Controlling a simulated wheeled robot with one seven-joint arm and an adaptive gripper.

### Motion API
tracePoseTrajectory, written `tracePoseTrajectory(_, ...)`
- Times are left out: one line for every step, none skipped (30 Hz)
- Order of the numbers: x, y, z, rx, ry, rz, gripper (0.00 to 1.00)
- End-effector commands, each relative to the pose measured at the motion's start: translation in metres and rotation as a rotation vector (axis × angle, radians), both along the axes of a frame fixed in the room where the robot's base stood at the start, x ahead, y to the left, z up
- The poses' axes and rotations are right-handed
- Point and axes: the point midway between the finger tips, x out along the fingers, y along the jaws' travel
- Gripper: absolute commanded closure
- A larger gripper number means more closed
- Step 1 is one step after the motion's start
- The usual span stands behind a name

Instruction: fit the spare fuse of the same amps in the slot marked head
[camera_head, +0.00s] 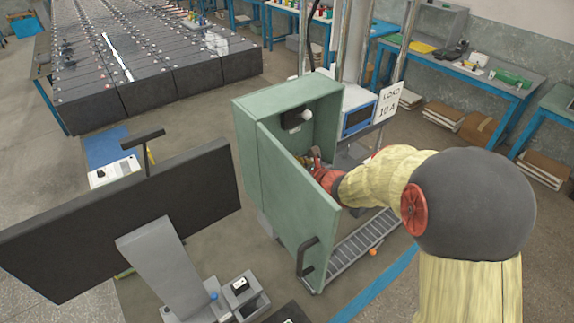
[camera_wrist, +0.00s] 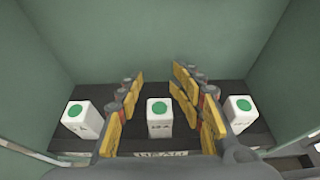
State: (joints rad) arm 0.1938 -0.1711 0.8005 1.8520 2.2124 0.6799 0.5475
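My gripper (camera_wrist: 160,105) is open, its yellow-padded fingers on either side of a white fuse block (camera_wrist: 159,118) with a green dot, with gaps between pads and block. Its lettering is too small to read surely. A label (camera_wrist: 163,154), apparently reading HEAD, shows just below it, partly covered by my gripper. Similar white blocks stand at left (camera_wrist: 83,121) and right (camera_wrist: 239,113), each with a green dot. In the head view my gripper (camera_head: 310,162) reaches inside the green cabinet (camera_head: 262,165), and its fingertips are mostly hidden by the open door.
The cabinet door (camera_head: 292,205) stands open toward me, its dark handle (camera_head: 306,257) at the lower edge. A sign (camera_head: 390,102) beside the cabinet reads LOAD 10 A. A dark monitor-like panel (camera_head: 125,215) stands at left. Battery rows (camera_head: 110,60) lie behind.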

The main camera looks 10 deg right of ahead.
Motion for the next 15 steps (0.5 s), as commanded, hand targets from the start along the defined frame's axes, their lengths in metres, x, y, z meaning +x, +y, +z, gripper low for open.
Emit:
tracePoseTrajectory(-0.004, -0.002, 0.002, -0.001, -0.002, -0.001, 0.63)
tracePoseTrajectory(-0.007, -0.003, 0.004, -0.001, -0.002, -0.001, 0.63)
tracePoseTrajectory(-0.012, -0.005, 0.006, -0.002, -0.001, -0.001, 0.63)
tracePoseTrajectory(-0.016, -0.007, 0.008, -0.001, -0.003, -0.002, 0.63)
tracePoseTrajectory(-0.021, -0.009, 0.011, 0.0, -0.002, -0.003, 0.63)
tracePoseTrajectory(-0.028, -0.012, 0.013, 0.0, -0.002, -0.003, 0.63)
tracePoseTrajectory(-0.033, -0.014, 0.016, -0.001, -0.004, -0.002, 0.63)
tracePoseTrajectory(-0.038, -0.017, 0.018, -0.001, -0.003, -0.002, 0.63)
tracePoseTrajectory(-0.046, -0.02, 0.022, 0.0, -0.003, -0.004, 0.63)
tracePoseTrajectory(-0.051, -0.021, 0.024, -0.001, -0.003, -0.002, 0.63)
tracePoseTrajectory(-0.056, -0.024, 0.027, -0.001, -0.004, -0.003, 0.63)
tracePoseTrajectory(-0.063, -0.027, 0.03, -0.002, -0.003, -0.003, 0.63)
tracePoseTrajectory(-0.068, -0.029, 0.032, -0.001, -0.002, -0.004, 0.63)
tracePoseTrajectory(-0.073, -0.03, 0.033, -0.001, -0.003, -0.002, 0.63)
tracePoseTrajectory(-0.078, -0.032, 0.036, -0.001, -0.003, -0.002, 0.63)
